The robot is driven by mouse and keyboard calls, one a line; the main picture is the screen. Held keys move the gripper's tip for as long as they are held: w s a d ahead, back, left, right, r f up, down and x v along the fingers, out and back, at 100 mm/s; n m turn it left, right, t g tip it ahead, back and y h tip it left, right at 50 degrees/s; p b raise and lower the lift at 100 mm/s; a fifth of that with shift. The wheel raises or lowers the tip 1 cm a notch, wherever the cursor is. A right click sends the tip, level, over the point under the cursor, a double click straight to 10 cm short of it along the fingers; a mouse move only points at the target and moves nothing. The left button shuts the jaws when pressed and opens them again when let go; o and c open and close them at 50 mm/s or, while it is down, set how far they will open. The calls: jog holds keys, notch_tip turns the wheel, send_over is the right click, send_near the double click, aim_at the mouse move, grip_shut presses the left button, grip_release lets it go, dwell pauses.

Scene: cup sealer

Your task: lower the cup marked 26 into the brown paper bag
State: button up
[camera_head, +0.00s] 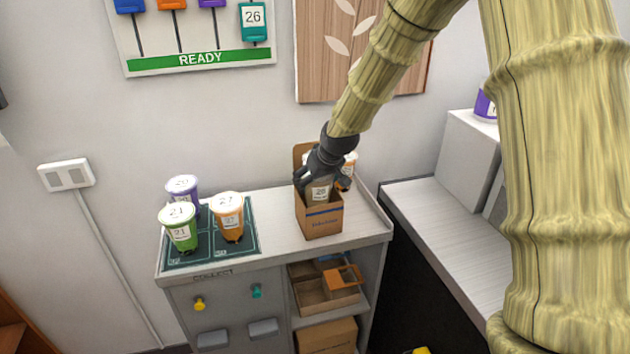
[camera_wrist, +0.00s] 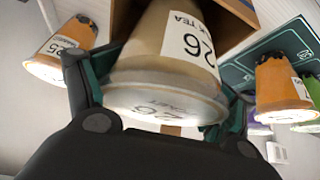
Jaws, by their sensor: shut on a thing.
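The cup marked 26 (camera_head: 320,193) is pale tan with a white lid and a white label. My gripper (camera_head: 321,181) is shut on it from above, with a finger on either side near the lid. The brown paper bag (camera_head: 321,222) stands open on the counter, its back flap raised. The cup is at the bag's mouth, its lower part hidden by the front wall. In the wrist view the cup (camera_wrist: 180,45) shows lid towards me, with the bag (camera_wrist: 128,14) behind it. How deep it sits is unclear.
An orange cup marked 25 (camera_wrist: 65,45) stands close beside the bag, partly hidden by my gripper in the head view. A dark green tray (camera_head: 250,246) holds orange (camera_head: 229,220), green (camera_head: 180,231) and purple (camera_head: 183,187) cups at left. The counter's right edge is raised.

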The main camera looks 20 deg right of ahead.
jog(key=shift+f+b, duration=0.3)
jog(key=shift+f, duration=0.25)
dwell(0.5)
jog(key=o, duration=1.4)
jog(key=shift+c, duration=0.2)
jog(key=v, duration=1.2)
